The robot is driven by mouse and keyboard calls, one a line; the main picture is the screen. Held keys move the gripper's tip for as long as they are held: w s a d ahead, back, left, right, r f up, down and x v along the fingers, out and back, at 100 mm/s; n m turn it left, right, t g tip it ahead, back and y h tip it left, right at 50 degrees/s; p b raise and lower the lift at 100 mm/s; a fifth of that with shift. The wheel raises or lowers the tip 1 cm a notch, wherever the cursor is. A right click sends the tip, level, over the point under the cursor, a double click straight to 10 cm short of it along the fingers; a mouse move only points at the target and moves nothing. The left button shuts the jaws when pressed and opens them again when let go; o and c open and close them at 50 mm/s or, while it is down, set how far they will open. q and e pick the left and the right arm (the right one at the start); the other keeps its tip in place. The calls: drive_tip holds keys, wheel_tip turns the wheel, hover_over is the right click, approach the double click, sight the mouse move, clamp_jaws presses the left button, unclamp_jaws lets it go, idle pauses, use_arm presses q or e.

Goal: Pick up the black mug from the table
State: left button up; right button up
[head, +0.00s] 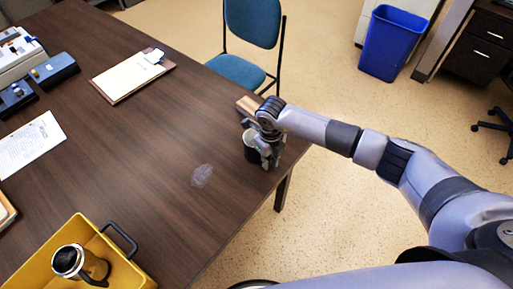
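A black mug (250,154) with a pale interior stands on the dark wooden table (130,165) near its right edge. My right gripper (266,158) reaches down over the mug's right side, and its fingers overlap the mug in the view. The gripper hides part of the mug, so I cannot tell whether the fingers are closed on it or only around it. My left gripper is not in view.
A yellow bin (40,272) holds a black and steel travel mug (68,261). A clipboard (128,77), a paper (30,143) and dark devices (54,70) lie farther left. A brown object (247,106) lies behind my gripper. A blue chair (236,72) stands beyond the table.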

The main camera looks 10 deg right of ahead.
clamp_jaws()
drive_tip(key=shift+r, duration=0.15)
idle(0.4)
